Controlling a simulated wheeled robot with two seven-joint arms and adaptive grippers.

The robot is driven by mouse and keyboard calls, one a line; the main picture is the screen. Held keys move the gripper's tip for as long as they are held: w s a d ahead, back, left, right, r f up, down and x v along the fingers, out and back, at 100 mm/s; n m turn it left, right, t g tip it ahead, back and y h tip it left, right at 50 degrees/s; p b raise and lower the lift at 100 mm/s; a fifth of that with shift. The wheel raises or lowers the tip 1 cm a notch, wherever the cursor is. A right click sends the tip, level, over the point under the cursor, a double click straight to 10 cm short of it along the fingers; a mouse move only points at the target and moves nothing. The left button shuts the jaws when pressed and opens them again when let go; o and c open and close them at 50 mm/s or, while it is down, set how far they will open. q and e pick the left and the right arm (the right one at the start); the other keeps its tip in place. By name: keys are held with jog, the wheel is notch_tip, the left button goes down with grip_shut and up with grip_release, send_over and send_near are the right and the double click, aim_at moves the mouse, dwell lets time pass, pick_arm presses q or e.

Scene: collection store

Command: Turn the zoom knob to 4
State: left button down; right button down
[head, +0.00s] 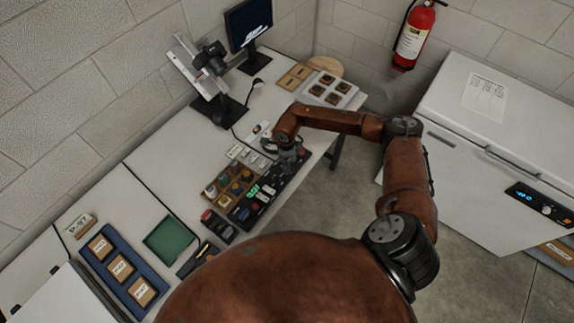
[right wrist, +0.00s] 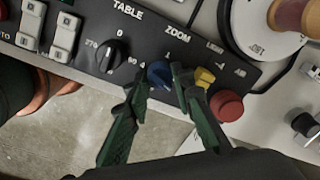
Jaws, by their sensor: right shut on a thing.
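The zoom knob (right wrist: 159,73) is blue and sits under the word ZOOM on a dark control panel (right wrist: 150,32) in the right wrist view. My right gripper (right wrist: 162,78) has its green fingers on either side of the knob, shut on it. The fingers cover part of the knob and its scale, so I cannot read its setting. In the head view my right gripper (head: 290,158) is over the far end of the panel, and the knob is hidden there. My left gripper is not in view.
A black TABLE knob (right wrist: 110,55) is left of the zoom knob. A yellow control (right wrist: 204,78) and a red button (right wrist: 227,105) are close on its right. A spool (right wrist: 292,14) stands beyond the panel. A sample box (head: 232,188) lies beside the panel.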

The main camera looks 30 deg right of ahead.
jog(key=m, duration=0.4)
jog(key=shift+w+r+m, duration=0.1)
jog(key=shift+m, duration=0.2)
jog(key=m+p, duration=0.1)
jog(key=m, duration=0.3)
jog(key=shift+m, duration=0.3)
jog(key=m+p, duration=0.1)
jog(key=m, duration=0.3)
jog(key=shift+w+m+g, duration=0.1)
jog(key=shift+m+g, duration=0.2)
jog(key=m+p, duration=0.1)
jog(key=m, duration=0.2)
jog(key=shift+a+r+m, duration=0.1)
jog(key=shift+m, duration=0.2)
jog(key=m+p, duration=0.2)
jog(key=m, duration=0.1)
jog(key=shift+w+m, duration=0.1)
jog(key=shift+m, duration=0.2)
jog(key=m+p, duration=0.2)
jog(key=m, duration=0.1)
jog(key=shift+m, duration=0.3)
jog(key=m+p, duration=0.2)
jog(key=m, duration=0.2)
jog(key=shift+w+r+g+p, duration=0.1)
jog(key=shift+g+p, duration=0.2)
jog(key=shift+p, duration=0.1)
jog(key=shift+m+p, duration=1.3)
jog(key=shift+m, duration=0.8)
